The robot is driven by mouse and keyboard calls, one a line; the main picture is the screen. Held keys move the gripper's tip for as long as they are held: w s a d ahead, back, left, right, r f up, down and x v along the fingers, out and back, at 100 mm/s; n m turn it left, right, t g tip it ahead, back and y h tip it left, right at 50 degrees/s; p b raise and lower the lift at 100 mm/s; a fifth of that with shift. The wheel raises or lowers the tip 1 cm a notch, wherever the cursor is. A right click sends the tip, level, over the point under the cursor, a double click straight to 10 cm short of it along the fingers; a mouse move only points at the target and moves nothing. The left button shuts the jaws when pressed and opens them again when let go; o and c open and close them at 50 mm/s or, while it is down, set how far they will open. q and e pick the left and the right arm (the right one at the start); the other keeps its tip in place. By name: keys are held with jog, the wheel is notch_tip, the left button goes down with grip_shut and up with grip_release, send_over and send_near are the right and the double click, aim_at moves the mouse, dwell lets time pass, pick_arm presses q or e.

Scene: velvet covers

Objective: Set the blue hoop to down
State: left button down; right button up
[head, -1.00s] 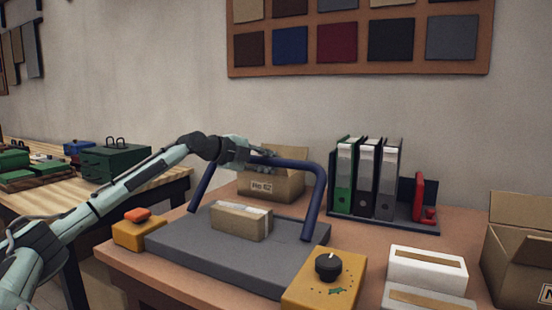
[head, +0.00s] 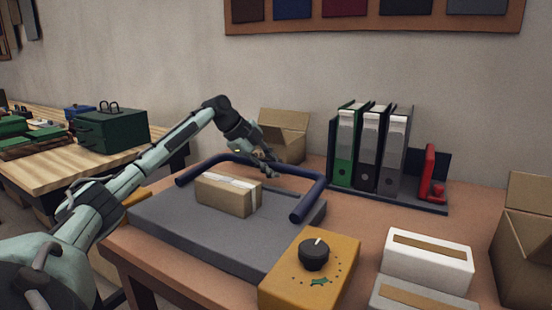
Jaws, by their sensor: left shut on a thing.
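The blue hoop (head: 308,198) is a thick dark blue bar hinged to the grey slab (head: 180,219). It lies low, tilted toward the back, with its crossbar behind the taped parcel on the slab. My left gripper (head: 268,169) is shut on the hoop's crossbar, right of its middle. The taped brown parcel (head: 225,193) rests on the slab inside the hoop. My right gripper is not in the head view.
A yellow box with a black knob (head: 314,255) sits at the front of the table. Binders (head: 370,147) and an open carton (head: 285,134) stand behind the hoop. White boxes (head: 428,258) and another carton (head: 528,245) are at the right.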

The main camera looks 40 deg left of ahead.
pick_arm(q)
jog(key=shift+s+d+f, duration=0.1)
jog(key=shift+s+f, duration=0.05)
jog(key=shift+f, duration=0.6)
jog(key=c, duration=1.3)
grip_release()
jog(key=shift+s+r, duration=0.15)
jog(key=shift+r, duration=0.1)
jog(key=shift+s+a+r, duration=0.1)
jog(key=shift+a+r, duration=0.1)
jog(key=shift+r, duration=0.05)
jog(key=v, duration=1.1)
jog(key=shift+s+r, duration=0.1)
jog(key=shift+r, duration=0.05)
